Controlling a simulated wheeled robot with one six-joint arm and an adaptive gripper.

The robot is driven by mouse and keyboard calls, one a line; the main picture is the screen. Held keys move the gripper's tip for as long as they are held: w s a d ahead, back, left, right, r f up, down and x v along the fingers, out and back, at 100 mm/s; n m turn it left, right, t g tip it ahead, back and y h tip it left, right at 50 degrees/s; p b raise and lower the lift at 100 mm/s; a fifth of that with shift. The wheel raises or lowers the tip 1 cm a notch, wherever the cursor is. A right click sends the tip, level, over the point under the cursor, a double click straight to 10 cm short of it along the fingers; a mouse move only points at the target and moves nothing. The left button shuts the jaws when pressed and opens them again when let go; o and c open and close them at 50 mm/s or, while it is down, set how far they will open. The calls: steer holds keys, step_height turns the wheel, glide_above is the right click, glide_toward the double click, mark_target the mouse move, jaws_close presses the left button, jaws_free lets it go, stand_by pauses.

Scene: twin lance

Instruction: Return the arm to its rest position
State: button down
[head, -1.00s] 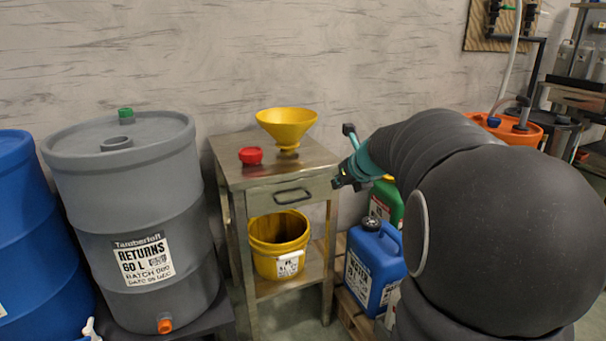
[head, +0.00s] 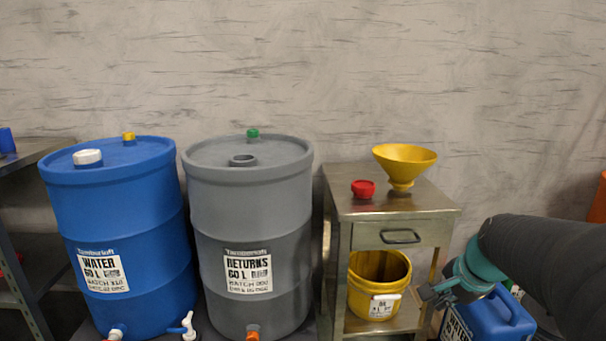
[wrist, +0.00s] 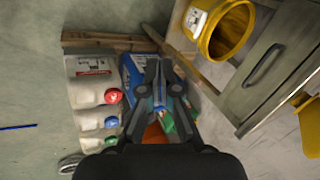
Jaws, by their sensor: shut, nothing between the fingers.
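My gripper (head: 430,294) is at the lower right in the head view, at the end of my dark arm, in front of the metal stand. In the wrist view my gripper (wrist: 158,68) points down with its fingers together and nothing between them. It appears over the blue canister (wrist: 133,72), which also shows in the head view (head: 497,316) behind and below my wrist. I cannot tell the gap between them.
The metal stand (head: 345,238) bears a yellow funnel (head: 405,161) and a red cap (head: 363,189), with a yellow bucket (head: 378,280) below. A grey drum (head: 249,205) and a blue drum (head: 125,215) stand left. White canisters (wrist: 92,92) sit beside the blue canister.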

steer(key=s+a+n, duration=0.6)
steer(key=s+n, duration=0.1)
steer(key=s, duration=0.1)
steer(key=s+a+r+n, duration=0.1)
steer(key=s+a+n, duration=0.5)
steer(key=s, duration=0.3)
steer(key=shift+s+n+h, duration=0.25)
steer(key=shift+n+h, duration=0.15)
